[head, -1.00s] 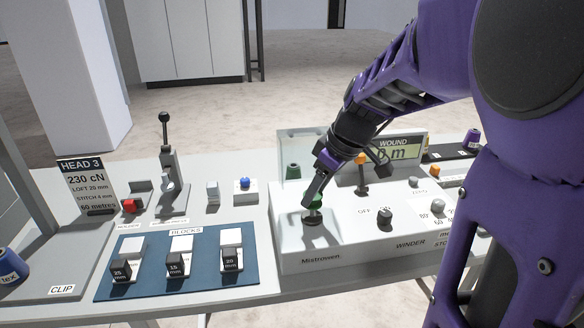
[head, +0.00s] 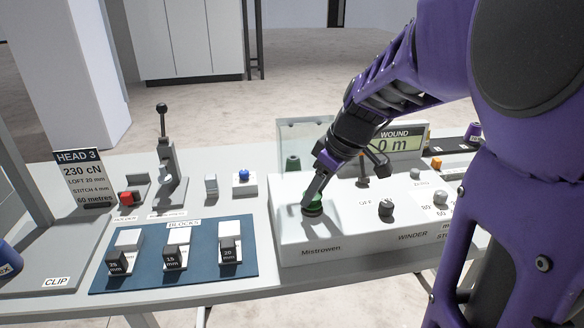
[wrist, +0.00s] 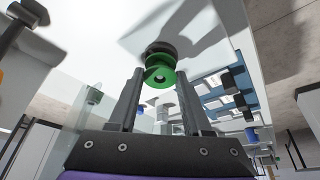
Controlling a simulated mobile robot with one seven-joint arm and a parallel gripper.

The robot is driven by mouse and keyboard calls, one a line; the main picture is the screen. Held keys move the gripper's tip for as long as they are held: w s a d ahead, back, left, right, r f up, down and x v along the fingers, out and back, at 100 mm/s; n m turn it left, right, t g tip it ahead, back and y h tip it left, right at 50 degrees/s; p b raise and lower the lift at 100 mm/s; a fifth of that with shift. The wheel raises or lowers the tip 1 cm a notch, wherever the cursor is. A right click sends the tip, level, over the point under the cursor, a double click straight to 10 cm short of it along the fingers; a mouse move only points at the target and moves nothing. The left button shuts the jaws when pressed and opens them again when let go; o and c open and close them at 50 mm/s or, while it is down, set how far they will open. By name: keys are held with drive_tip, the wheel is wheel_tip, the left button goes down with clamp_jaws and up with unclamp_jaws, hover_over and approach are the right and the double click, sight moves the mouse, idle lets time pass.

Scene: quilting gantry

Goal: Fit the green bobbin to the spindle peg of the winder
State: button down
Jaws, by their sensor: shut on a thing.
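The green bobbin (head: 314,209) is low over the left part of the winder's white top (head: 345,235). My gripper (head: 316,197) is shut on it from above, with the arm slanting down from the upper right. In the wrist view the green bobbin (wrist: 160,76) sits between the tips of the two fingers (wrist: 158,85), its centre hole facing the camera. A dark round base (wrist: 162,49) shows just beyond it, at the winder's top. The spindle peg itself is hidden by the bobbin, so I cannot tell how far down the bobbin sits on it.
A clear panel (head: 300,135) stands behind the bobbin, with a dark green shape (head: 293,163) showing there. A black knob (head: 386,208) is to the right, and the display (head: 398,144) reads 0 m. A blue block tray (head: 200,262) lies left.

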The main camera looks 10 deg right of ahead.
drive_tip(key=shift+f+b, duration=0.3)
drive_tip(key=shift+f, duration=0.1)
drive_tip(key=shift+c, duration=1.3)
unclamp_jaws()
drive_tip(key=shift+r, duration=0.2)
